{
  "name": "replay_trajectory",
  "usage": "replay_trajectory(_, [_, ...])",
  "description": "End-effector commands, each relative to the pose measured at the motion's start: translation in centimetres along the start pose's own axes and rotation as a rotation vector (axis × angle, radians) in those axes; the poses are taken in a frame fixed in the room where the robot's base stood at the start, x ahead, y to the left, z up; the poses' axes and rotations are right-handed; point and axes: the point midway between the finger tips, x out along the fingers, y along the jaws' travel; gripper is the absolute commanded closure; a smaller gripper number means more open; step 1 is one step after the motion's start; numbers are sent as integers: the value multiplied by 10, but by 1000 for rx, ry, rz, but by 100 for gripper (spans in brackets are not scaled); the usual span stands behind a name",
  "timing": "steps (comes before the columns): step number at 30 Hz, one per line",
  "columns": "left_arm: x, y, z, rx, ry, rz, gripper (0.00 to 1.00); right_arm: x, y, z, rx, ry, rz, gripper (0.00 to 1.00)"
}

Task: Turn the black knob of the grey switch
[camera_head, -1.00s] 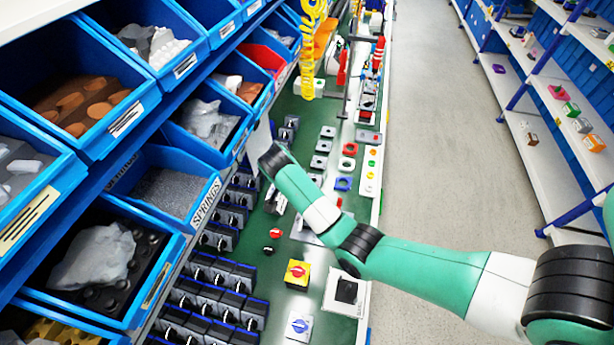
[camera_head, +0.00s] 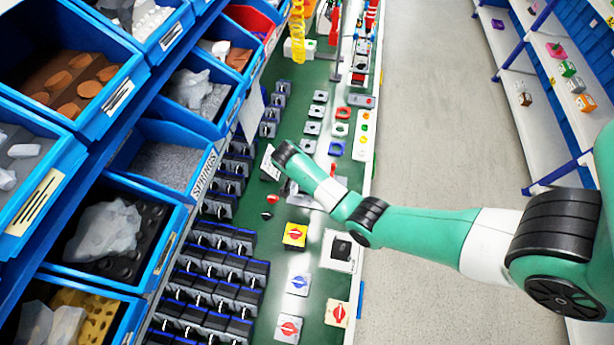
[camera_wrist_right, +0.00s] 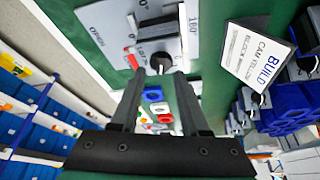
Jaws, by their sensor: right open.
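The grey switch (camera_wrist_right: 178,48) shows at the top of the right wrist view as a pale grey plate with printed scale marks, including 180. Its black knob (camera_wrist_right: 159,63) is small and dark and lies just beyond and between the fingertips. My right gripper (camera_wrist_right: 160,80) is open, with a finger on either side of the knob; whether they touch it I cannot tell. My left gripper is not in view.
A white BUILD card (camera_wrist_right: 258,55) stands beside the switch. In the head view a yellow switch with a red knob (camera_head: 294,236) and several black switches (camera_head: 215,285) sit on the green bench. Blue bins (camera_head: 160,160) line the left. The aisle (camera_head: 435,110) is clear.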

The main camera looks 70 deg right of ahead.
Motion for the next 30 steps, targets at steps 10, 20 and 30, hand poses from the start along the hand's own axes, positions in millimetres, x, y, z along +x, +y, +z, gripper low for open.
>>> replay_trajectory(10, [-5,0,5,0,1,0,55,17,0,0,0,0,-2,55])
replay_trajectory(20, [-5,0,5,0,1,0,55,17,0,0,0,0,-2,100])
replay_trajectory(30, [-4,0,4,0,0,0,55,16,0,0,10,0,4,100])
